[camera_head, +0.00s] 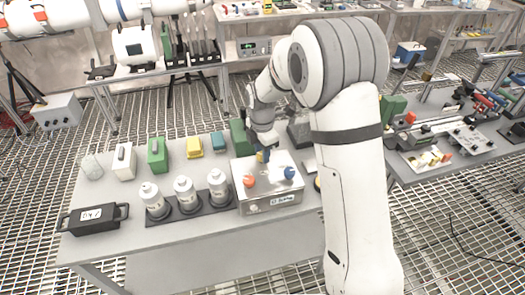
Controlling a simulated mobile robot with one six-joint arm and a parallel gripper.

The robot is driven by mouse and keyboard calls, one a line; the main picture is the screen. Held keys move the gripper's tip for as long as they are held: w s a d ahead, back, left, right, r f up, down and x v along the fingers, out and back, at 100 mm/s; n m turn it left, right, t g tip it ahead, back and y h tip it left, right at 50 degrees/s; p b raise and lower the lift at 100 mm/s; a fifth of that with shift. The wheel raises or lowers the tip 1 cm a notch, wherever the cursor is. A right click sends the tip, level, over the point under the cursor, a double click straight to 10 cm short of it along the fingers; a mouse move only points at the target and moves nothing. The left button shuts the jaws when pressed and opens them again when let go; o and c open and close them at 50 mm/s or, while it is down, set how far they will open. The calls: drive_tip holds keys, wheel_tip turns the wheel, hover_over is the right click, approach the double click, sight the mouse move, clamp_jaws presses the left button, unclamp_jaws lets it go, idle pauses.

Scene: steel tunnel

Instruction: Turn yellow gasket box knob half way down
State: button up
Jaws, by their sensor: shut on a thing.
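A silver metal box (272,205) with a label on its front sits near the right part of the grey table. An orange knob (249,181) and a blue knob (289,173) stand on its top. A small yellow knob (261,158) shows behind them, at the box's back part. My gripper (263,152) reaches down from above and is shut on the yellow knob. The fingers and my arm cover much of it, so its turn angle cannot be told.
Three white bottles (185,196) stand in a dark rack left of the box. A black case (92,217) lies at the table's front left. Green, white, yellow and teal blocks (194,147) stand along the back. The table's front strip is clear.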

drive_tip(key=shift+c, duration=0.6)
drive_tip(key=shift+m, duration=0.3)
